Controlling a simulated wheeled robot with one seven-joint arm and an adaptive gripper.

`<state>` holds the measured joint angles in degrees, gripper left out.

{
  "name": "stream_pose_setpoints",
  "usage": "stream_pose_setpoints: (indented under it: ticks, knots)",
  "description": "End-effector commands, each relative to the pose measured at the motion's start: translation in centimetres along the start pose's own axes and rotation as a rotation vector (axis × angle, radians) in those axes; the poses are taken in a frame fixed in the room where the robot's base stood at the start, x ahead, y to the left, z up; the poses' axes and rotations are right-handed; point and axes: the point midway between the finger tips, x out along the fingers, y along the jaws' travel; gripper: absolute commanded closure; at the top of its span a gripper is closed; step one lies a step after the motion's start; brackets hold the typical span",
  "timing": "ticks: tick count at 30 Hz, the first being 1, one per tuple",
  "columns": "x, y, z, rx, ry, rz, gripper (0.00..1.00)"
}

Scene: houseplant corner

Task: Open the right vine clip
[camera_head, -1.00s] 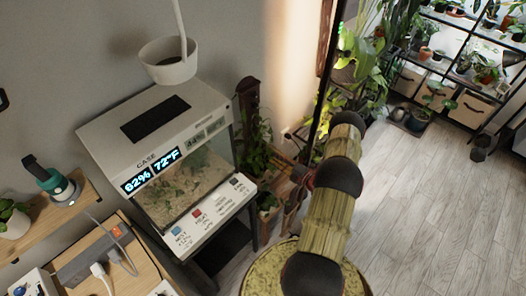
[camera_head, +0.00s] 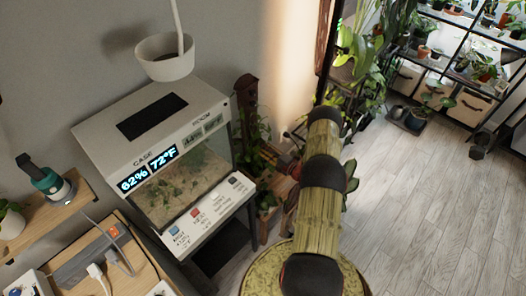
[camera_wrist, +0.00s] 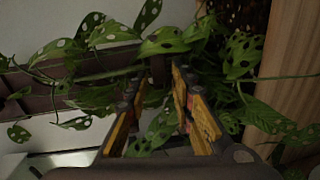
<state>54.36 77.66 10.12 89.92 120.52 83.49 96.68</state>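My gripper (camera_wrist: 158,84) is open in the wrist view, with its yellow-padded fingers apart. A green vine stem (camera_wrist: 110,74) with spotted, holed leaves runs across just beyond the fingertips. A small dark brown piece (camera_wrist: 158,68) shows on the stem between the fingertips; it may be the right vine clip, but I cannot tell for sure. A leaf (camera_wrist: 155,133) shows between the fingers. In the head view my gripper (camera_head: 268,156) reaches the climbing plant (camera_head: 256,130) beside the glass case. The clip cannot be made out there.
The white terrarium case (camera_head: 150,118) stands left of the plant. A hanging white pot (camera_head: 165,62) is above it. A wooden post (camera_wrist: 288,65) rises close to the right in the wrist view. The plank floor (camera_head: 430,210) at right is clear.

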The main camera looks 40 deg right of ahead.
Motion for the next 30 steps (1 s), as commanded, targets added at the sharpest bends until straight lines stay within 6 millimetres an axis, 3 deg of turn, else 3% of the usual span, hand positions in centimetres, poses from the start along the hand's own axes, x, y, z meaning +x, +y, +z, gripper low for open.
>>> stream_pose_setpoints:
  ticks: [14, 30]
  knots:
    - [-0.02, -0.02, -0.01, 0.0, 0.0, 0.0, 1.0]
    - [-0.05, -0.1, -0.04, 0.001, 0.0, -0.002, 1.0]
